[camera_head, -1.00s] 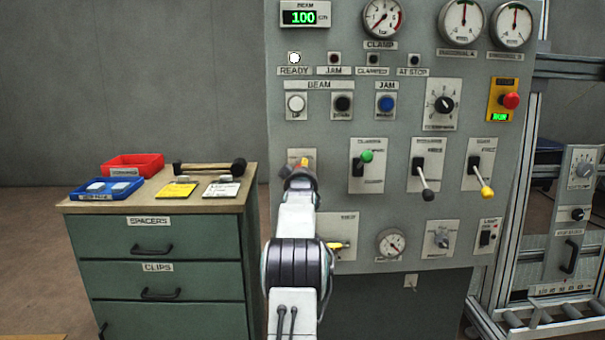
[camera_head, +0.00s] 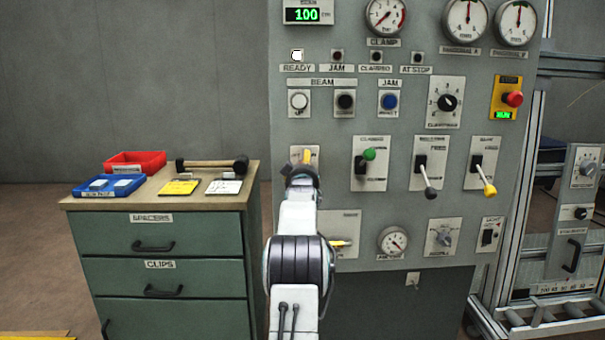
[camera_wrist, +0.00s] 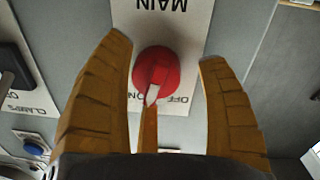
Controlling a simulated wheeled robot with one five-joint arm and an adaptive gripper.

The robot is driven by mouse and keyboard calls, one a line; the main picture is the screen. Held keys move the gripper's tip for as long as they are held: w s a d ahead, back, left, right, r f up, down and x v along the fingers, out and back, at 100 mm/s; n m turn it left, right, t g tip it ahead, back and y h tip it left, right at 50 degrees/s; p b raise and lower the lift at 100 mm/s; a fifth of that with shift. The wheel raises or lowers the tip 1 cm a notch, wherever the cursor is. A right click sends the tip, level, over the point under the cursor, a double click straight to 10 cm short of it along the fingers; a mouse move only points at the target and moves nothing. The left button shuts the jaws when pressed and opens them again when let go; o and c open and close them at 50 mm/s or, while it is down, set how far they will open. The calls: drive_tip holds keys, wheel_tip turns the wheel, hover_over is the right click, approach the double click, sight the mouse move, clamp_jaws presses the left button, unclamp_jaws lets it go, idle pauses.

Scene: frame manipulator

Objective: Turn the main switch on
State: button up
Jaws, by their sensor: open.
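The main switch is a red round knob (camera_wrist: 155,70) with a white pointer, on a pale plate (camera_wrist: 185,45) marked MAIN, ON and OFF, upside down in the wrist view. The pointer faces down the picture, near the ON and OFF marks; I cannot tell which one it meets. My gripper (camera_wrist: 165,52) is open, with one brown finger left and one right of the knob, and gaps show on both sides. A brown strip also shows just below the knob. In the head view my gripper (camera_head: 305,160) covers the knob on the panel's left side.
The grey panel (camera_head: 345,130) also carries a green-knobbed lever (camera_head: 367,155), other levers, gauges, a blue button (camera_head: 390,101) and a red stop button (camera_head: 514,99). A blue button (camera_wrist: 33,149) also shows in the wrist view. A green drawer cabinet (camera_head: 165,245) stands left.

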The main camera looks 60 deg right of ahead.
drive_tip(key=shift+s+a, duration=0.1)
drive_tip(key=shift+a, duration=0.05)
drive_tip(key=v, duration=1.1)
drive_tip(key=shift+a, duration=0.3)
drive_tip(key=shift+r, duration=0.1)
drive_tip(key=shift+s, duration=0.1)
